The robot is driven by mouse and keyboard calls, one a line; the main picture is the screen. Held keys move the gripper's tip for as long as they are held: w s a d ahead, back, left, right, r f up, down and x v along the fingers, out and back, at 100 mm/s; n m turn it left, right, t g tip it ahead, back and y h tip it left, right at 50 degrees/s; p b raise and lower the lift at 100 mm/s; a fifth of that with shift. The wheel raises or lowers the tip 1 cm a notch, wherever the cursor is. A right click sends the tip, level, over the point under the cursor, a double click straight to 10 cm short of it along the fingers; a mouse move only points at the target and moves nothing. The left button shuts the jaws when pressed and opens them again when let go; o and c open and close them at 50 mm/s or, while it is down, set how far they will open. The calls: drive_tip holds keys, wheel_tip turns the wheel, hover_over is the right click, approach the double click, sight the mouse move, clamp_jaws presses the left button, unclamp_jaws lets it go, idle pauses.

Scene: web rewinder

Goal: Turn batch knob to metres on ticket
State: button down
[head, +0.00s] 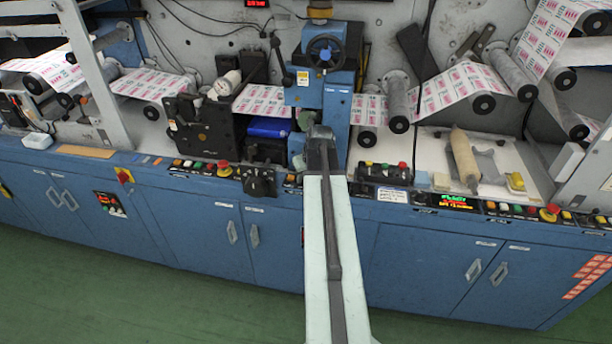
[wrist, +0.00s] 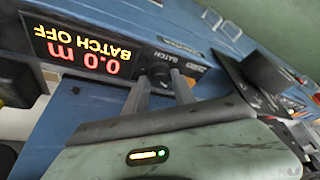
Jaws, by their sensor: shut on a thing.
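The batch knob (wrist: 162,79) is a small dark knob on a black plate marked BATCH in the wrist view. My gripper (wrist: 163,83) has its two grey fingers closed on either side of it. Beside it, the batch display (wrist: 85,48) shows upside down and reads 0.0 m and BATCH OFF. In the head view my arm hides the knob, the display and the fingertips. A small white card (head: 393,196) with unreadable print is on the panel edge right of my arm; I cannot tell whether it is the ticket.
A black box with a rotary handle (head: 259,182) juts out left of my arm. A red stop button (head: 224,168) and a row of push buttons sit beyond it. A button box (head: 384,172) stands right of my arm. The green floor in front is clear.

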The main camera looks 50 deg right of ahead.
drive_tip(key=shift+w+a+m+g+h, duration=0.1)
drive_tip(key=shift+m+g+h, duration=0.2)
drive_tip(key=shift+m, duration=0.7)
drive_tip(key=shift+a+m+g+h, duration=0.1)
drive_tip(key=shift+m+g+h, duration=0.15)
drive_tip(key=shift+m, duration=0.75)
drive_tip(key=c, duration=1.1)
unclamp_jaws()
drive_tip(key=shift+o, duration=0.2)
drive_tip(key=shift+a+r+p, duration=0.1)
drive_tip(key=shift+r+p, duration=0.4)
drive_tip(key=shift+p, duration=0.05)
drive_tip(key=p+v, duration=0.6)
drive_tip(key=v, duration=0.1)
drive_tip(key=shift+s, duration=0.2)
